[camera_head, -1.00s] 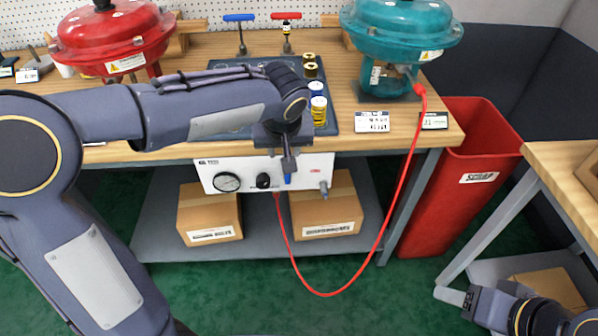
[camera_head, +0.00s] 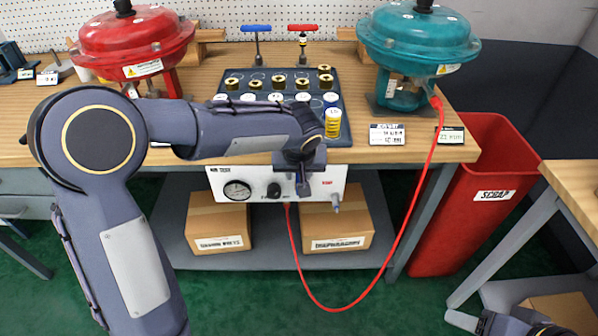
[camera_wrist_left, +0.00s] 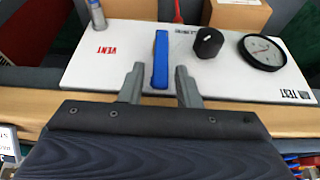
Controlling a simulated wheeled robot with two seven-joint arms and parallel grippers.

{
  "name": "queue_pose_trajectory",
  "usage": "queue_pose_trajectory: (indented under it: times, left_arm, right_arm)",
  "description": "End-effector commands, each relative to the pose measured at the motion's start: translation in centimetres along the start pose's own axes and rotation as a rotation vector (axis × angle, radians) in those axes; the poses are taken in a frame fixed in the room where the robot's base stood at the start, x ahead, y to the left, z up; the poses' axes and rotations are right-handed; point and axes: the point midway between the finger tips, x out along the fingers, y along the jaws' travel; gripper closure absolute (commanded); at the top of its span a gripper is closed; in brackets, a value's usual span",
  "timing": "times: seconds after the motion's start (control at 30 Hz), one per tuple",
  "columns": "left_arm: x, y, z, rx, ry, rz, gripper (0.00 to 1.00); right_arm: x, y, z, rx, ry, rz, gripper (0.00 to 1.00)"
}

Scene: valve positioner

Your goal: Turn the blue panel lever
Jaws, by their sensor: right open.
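The blue panel lever (camera_wrist_left: 160,62) stands out from the white panel (camera_wrist_left: 90,65), between the VENT and TEST labels, in the left wrist view. It lies nearly upright in that picture. My left gripper (camera_wrist_left: 161,88) is open, with one finger on each side of the lever's near end and a gap visible on both sides. In the head view my left gripper (camera_head: 302,188) is in front of the white panel (camera_head: 218,185) under the bench edge and hides the lever. My right gripper (camera_head: 466,320) is low at the bottom right, empty and away from the panel.
A black knob (camera_wrist_left: 208,43) and a round gauge (camera_wrist_left: 262,52) sit beside the lever. A red hose (camera_head: 402,210) hangs from the panel to the teal actuator (camera_head: 418,40). Cardboard boxes (camera_head: 336,225) stand on the lower shelf. A red scrap bin (camera_head: 455,220) is at right.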

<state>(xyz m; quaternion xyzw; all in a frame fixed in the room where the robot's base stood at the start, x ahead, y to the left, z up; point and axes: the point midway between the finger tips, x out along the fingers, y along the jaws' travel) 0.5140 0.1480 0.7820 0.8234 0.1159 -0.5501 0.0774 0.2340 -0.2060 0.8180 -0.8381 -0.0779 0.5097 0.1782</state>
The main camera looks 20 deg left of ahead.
Motion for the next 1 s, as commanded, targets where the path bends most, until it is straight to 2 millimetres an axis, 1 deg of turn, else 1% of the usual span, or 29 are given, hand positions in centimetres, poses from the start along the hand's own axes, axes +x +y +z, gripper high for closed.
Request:
queue_pose_trajectory:
  times: [0.03, 0.2, 0.23, 0.67, 0.87, 1.0]
  left_arm:
    - [0.0, 0.0, 0.0, 0.000, 0.000, 0.000, 0.77]
    - [0.0, 0.0, 0.0, 0.000, 0.000, 0.000, 0.99]
    - [0.0, 0.0, 0.0, 0.000, 0.000, 0.000, 1.00]
    - [0.0, 0.2, 0.0, 0.009, -0.001, -0.022, 1.00]
    - [0.0, 1.0, 0.0, 0.047, 0.000, -0.104, 1.00]
    - [0.1, 1.7, 0.1, 0.088, 0.000, -0.203, 1.00]
  right_arm:
    - [0.0, 0.0, 0.0, 0.000, 0.000, 0.000, 0.46]
    - [0.0, 0.0, 0.0, 0.000, 0.000, 0.000, 0.46]
    - [0.0, 0.0, 0.0, 0.000, 0.000, 0.000, 0.46]
    - [0.0, 0.0, 0.0, 0.000, 0.000, 0.000, 0.46]
    - [-0.1, -0.1, -0.1, 0.000, 0.000, 0.000, 0.46]
    - [-0.3, -0.1, -0.1, 0.000, 0.000, 0.000, 0.46]
